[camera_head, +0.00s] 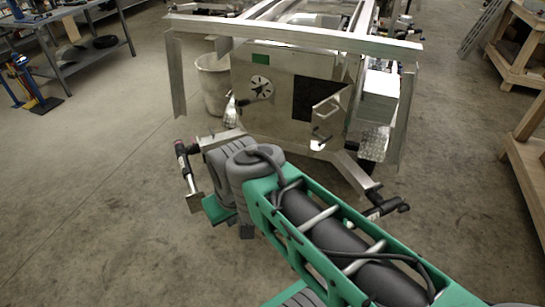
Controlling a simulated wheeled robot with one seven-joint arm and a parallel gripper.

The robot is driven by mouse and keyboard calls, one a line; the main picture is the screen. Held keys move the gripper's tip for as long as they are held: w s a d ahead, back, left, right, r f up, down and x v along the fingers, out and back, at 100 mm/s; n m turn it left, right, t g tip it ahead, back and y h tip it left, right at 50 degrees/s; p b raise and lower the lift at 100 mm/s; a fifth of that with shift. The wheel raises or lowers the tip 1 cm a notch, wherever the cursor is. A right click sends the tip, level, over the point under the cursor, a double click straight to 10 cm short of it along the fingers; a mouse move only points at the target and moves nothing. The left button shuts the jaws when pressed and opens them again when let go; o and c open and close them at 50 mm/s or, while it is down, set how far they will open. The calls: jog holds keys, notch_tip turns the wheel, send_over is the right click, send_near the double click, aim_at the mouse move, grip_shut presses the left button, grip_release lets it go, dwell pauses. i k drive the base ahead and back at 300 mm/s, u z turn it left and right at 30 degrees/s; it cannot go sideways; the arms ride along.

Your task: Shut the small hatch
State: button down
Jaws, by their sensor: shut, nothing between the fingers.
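The small hatch (324,122) is a metal panel with a bar handle on the front of the aluminium trailer box (262,112). It stands swung out, away from the box face. Beside it, to the left, is a dark rectangular opening (306,93). My arm, green and grey, reaches up from the lower right, and its grey joint is in front of and below the trailer, left of the hatch. I cannot make out my gripper's fingers; the arm hides the space behind it.
A trailer frame rail (290,37) runs across above the box. A grey bin (213,82) stands left of the box. A wooden bench (528,165) is at the right and a metal table (92,52) at the upper left. Floor at the left is clear.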

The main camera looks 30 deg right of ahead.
aim_at(334, 123)
jog(key=u, duration=0.4)
jog(key=i, duration=1.35)
jog(key=z, duration=1.25)
jog(key=i, duration=0.8)
jog(key=z, duration=0.95)
